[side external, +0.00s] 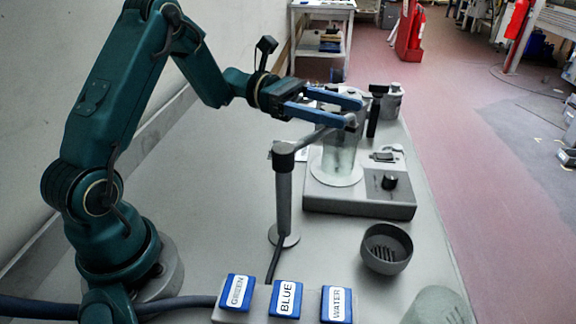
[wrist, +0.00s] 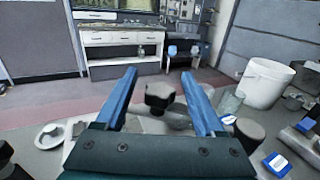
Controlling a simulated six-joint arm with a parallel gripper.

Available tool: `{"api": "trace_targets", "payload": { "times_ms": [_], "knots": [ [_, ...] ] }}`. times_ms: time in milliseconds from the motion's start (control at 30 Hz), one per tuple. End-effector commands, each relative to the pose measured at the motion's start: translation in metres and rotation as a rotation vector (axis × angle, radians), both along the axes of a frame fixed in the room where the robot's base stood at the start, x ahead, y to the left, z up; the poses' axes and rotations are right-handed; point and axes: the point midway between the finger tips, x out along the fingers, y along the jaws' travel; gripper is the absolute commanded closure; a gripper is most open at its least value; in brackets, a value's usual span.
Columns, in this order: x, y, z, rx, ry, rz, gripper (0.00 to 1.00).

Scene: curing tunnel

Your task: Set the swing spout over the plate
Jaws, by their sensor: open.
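The swing spout (side external: 305,140) is a grey arm on top of a slim upright post (side external: 284,195). It reaches right and back, and its outer end appears above a clear glass vessel (side external: 340,158). The vessel appears to stand on a pale round plate (side external: 327,179) on a grey device. My gripper (side external: 355,111) is open, with its two blue fingers close to the spout's outer end. In the wrist view, my gripper (wrist: 163,86) has a dark knob (wrist: 160,95) between its fingers. Gaps show on both sides of it. Whether the spout end lies exactly over the plate is unclear.
The grey device has a dark dial (side external: 389,181). A dark upright post (side external: 374,115) stands behind the vessel. A slotted grey bowl (side external: 387,248) and a push-button panel with GREEN, BLUE (side external: 286,298) and WATER buttons are nearer. Bare table lies left of the spout's post.

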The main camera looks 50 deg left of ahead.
Motion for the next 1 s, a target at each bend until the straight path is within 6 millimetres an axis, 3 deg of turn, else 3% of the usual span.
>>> {"api": "trace_targets", "payload": {
  "times_ms": [200,467,500,667,700,1000],
  "knots": [
    [0.007,-0.019,0.000,0.002,-0.002,0.000,0.29],
    [0.008,-0.021,0.000,0.001,-0.002,0.002,0.29],
    [0.008,-0.020,0.000,0.001,-0.002,0.002,0.33],
    [0.008,-0.020,0.000,0.000,-0.001,0.002,0.94],
    [0.008,-0.020,0.000,0.000,-0.001,0.002,1.00],
    [0.008,-0.020,0.000,0.000,-0.001,0.002,1.00]
  ]
}}
